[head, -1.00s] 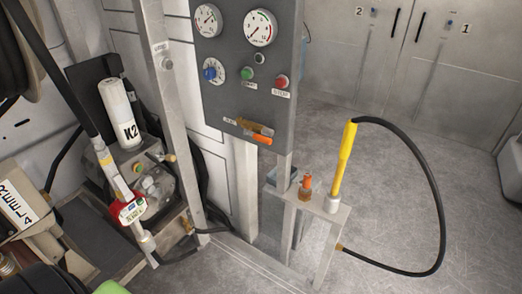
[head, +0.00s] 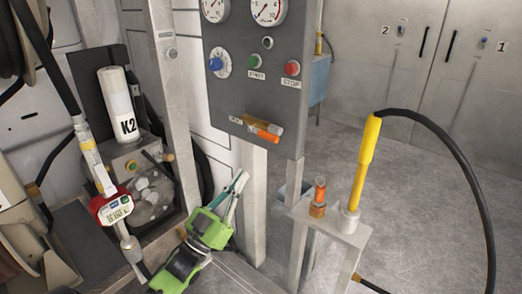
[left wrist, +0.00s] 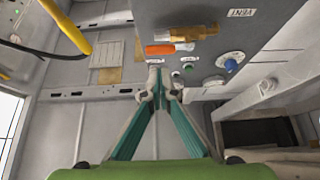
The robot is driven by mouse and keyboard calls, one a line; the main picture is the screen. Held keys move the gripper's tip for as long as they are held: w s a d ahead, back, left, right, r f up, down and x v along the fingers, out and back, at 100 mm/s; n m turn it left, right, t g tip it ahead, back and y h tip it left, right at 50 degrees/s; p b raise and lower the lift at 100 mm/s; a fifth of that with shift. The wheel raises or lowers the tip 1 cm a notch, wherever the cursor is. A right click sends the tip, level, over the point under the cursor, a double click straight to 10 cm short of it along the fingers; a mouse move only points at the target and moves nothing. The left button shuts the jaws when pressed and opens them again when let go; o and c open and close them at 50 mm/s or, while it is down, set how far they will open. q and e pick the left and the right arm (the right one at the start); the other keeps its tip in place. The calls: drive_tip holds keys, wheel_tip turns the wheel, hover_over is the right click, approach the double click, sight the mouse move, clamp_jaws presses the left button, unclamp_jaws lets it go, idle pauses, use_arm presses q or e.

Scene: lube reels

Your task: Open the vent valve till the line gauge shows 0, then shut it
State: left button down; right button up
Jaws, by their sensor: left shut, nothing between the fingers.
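The vent valve (head: 262,129) has a brass body and an orange handle, low on the grey panel (head: 230,105). Its orange handle (left wrist: 160,49) and brass body (left wrist: 195,32) show in the left wrist view beside the VENT label (left wrist: 241,13). Two round gauges, left (head: 215,8) and right (head: 267,9), are cut by the top edge; I cannot tell which is the line gauge or read it surely. My left gripper (head: 241,177), green with teal fingers, is shut and empty, below and left of the valve. Its fingertips (left wrist: 158,82) appear apart from the handle. My right gripper is out of view.
The panel carries a blue knob (head: 219,64), green button (head: 254,61) and red button (head: 292,68). A stand (head: 335,230) at right holds a yellow-handled hose tool (head: 369,150). A white K2 cylinder (head: 118,100) and red-framed meter (head: 113,208) are at left.

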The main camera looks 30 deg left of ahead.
use_arm(q)
drive_tip(key=x, duration=1)
drive_tip(key=shift+w+f, duration=0.1)
drive_tip(key=shift+w, duration=0.1)
